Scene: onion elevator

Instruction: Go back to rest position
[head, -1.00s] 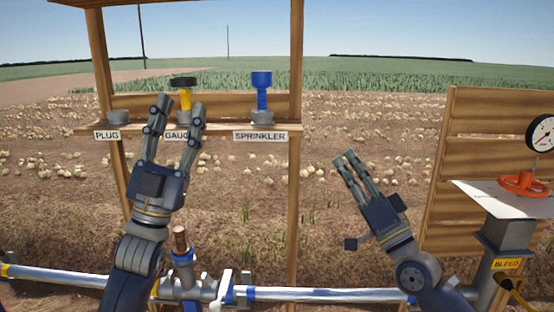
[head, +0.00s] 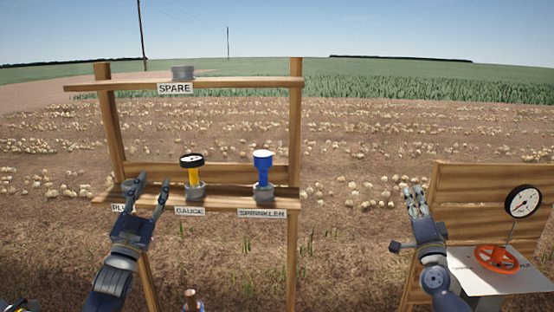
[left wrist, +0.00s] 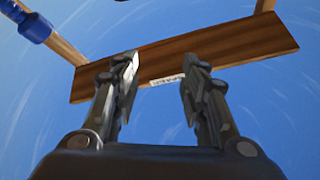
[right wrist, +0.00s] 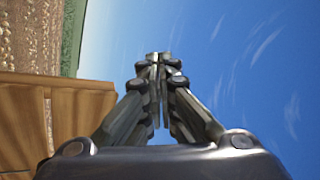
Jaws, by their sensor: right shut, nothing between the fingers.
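My left gripper (head: 148,193) is open and empty in the head view, in front of the left end of the lower shelf, partly covering the PLUG label (head: 121,208). In the left wrist view its two fingers (left wrist: 158,75) stand apart with nothing between them, with the wooden shelf beyond. My right gripper (head: 415,196) is at the right in the head view, left of the wooden panel. In the right wrist view its fingers (right wrist: 158,75) are shut together and hold nothing, with sky behind.
The rack's lower shelf (head: 225,200) bears a gauge (head: 192,174) and a blue sprinkler (head: 263,174). The upper shelf (head: 240,84) has a SPARE holder (head: 182,73). At right are a wooden panel (head: 480,190), a red handwheel (head: 497,259) and a dial (head: 523,202). Open ground lies between rack and panel.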

